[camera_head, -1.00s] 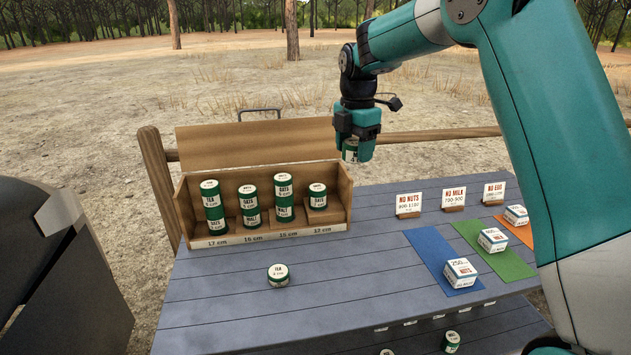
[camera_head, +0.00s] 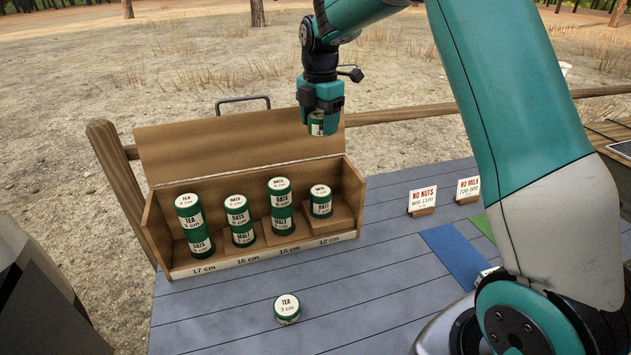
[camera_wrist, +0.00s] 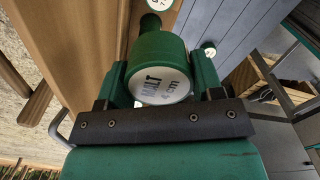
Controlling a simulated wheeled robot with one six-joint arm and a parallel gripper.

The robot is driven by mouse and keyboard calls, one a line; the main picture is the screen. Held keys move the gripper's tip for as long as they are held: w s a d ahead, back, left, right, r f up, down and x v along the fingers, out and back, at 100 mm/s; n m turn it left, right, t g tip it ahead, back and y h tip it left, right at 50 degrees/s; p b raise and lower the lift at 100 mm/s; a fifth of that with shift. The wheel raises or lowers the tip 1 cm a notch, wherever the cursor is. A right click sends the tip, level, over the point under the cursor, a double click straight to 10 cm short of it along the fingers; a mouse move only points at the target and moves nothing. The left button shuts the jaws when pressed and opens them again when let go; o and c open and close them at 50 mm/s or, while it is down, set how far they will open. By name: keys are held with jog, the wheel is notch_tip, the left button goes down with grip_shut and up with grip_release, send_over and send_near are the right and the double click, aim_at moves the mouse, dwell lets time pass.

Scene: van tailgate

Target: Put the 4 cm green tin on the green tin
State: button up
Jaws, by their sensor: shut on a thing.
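My gripper (camera_head: 322,112) is shut on a green tin (camera_head: 317,125) with a white label. In the wrist view the held tin (camera_wrist: 160,72) reads "MALT" and "4 cm". It hangs in the air above the right end of the wooden box. A single green OATS tin (camera_head: 320,204) stands below on a raised step at the box's right, by the "12 cm" mark. Stacks of two green tins stand left of it: TEA on OATS (camera_head: 189,222), OATS on MALT (camera_head: 238,218) and OATS on MALT again (camera_head: 280,205).
The wooden box (camera_head: 355,190) has its lid raised at the back. A TEA 3 cm tin (camera_head: 287,311) stands alone on the grey table (camera_head: 390,290). Signs such as "NO NUTS" (camera_head: 423,199) and a blue mat (camera_head: 455,255) lie to the right. The table between is clear.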

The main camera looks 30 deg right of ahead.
aim_at(319, 191)
notch_tip(319, 191, down, 17)
jog(key=shift+r+p, duration=0.1)
jog(key=shift+p, duration=0.75)
jog(key=shift+f, duration=0.2)
jog(key=o, duration=0.9)
jog(key=shift+o, duration=0.2)
jog(key=shift+r, duration=0.1)
